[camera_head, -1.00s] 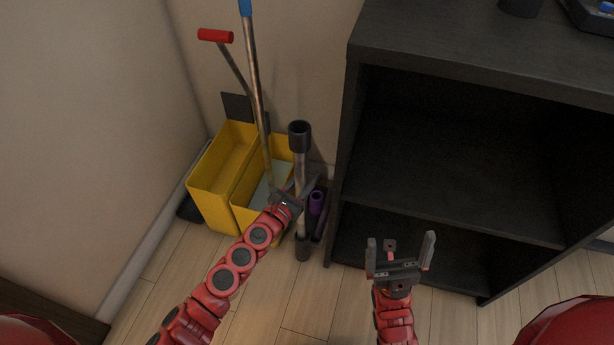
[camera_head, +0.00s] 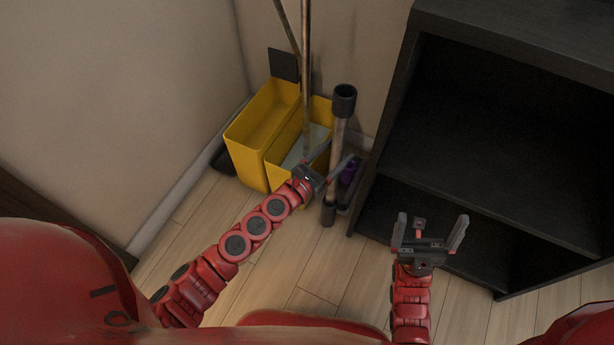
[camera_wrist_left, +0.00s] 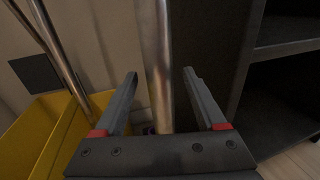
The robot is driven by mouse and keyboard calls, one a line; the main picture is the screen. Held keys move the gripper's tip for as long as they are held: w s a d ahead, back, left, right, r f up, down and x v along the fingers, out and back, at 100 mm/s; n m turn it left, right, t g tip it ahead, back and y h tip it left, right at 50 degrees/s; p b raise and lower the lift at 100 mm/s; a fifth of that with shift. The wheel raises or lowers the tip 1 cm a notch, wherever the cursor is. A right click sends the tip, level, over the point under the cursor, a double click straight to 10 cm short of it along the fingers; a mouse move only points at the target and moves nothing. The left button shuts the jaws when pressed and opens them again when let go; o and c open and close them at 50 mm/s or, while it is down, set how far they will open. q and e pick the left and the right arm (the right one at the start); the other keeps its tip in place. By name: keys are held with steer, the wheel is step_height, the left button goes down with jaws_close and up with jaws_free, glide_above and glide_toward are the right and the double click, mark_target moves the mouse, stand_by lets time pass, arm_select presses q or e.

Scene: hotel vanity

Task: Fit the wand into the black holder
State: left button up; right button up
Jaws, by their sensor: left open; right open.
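The wand, a metal tube (camera_head: 339,134) with a wide black top end and a black lower end, stands nearly upright near the floor between the yellow bucket and the shelf. My left gripper (camera_head: 338,152) is open, with its fingers on either side of the tube. In the left wrist view the tube (camera_wrist_left: 157,70) passes between the two open fingers. Dark parts and a purple piece (camera_head: 348,173) sit low behind the tube; I cannot tell which part is the black holder. My right gripper (camera_head: 430,232) is open and empty in front of the shelf.
A yellow two-part bucket (camera_head: 246,131) stands left of the tube, with long metal handles (camera_head: 305,60) rising from it. A black shelf unit (camera_head: 480,117) stands on the right. Wooden floor (camera_head: 190,205) is clear in front of the bucket.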

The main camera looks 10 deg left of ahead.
arm_select(q)
steer(key=v, duration=1.3)
steer(key=shift+s+b, duration=0.15)
steer(key=shift+b, duration=0.25)
steer(key=shift+f, duration=0.1)
